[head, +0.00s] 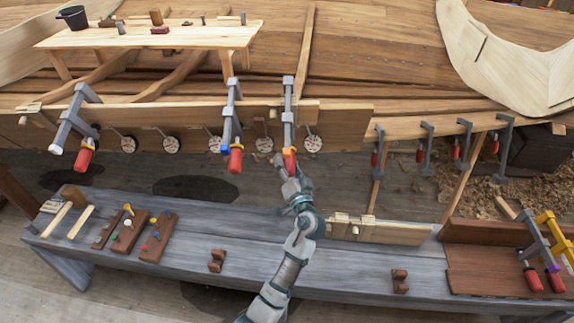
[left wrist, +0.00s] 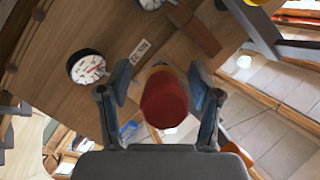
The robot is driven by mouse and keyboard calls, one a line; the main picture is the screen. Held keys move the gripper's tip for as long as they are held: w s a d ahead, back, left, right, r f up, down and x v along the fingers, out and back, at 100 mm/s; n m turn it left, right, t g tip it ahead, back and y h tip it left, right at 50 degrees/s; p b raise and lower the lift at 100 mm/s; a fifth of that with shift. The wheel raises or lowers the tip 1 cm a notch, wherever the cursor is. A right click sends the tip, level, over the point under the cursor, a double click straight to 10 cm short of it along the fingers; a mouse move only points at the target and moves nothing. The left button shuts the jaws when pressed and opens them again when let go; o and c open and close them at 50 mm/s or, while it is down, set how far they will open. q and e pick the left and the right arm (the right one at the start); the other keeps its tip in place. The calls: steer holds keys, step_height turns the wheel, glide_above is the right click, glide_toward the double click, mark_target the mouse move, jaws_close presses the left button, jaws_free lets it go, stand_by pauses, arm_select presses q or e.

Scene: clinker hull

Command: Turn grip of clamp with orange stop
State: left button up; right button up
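The clamp with the orange stop (head: 288,105) hangs upright on the hull plank in the middle of the head view. Its orange stop (head: 289,151) sits just above its red grip (head: 291,162). My left gripper (head: 284,167) is at this grip, coming from below, and partly hides it. In the left wrist view the red grip (left wrist: 165,104) lies between the two open fingers (left wrist: 160,105), with a visible gap on the left side and a smaller one on the right. My right gripper is not in view.
A clamp with a blue stop (head: 231,115) hangs close on the left, and another clamp (head: 75,120) is farther left. Round dials (head: 313,143) line the plank. A grey bench (head: 340,265) with blocks and tools stands below. Smaller clamps (head: 425,150) hang at right.

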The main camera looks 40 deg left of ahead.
arm_select(q)
steer(key=shift+s, duration=0.1)
steer(key=shift+d, duration=0.1)
steer(key=v, duration=1.2)
steer(key=shift+f, duration=0.1)
stand_by(0.8)
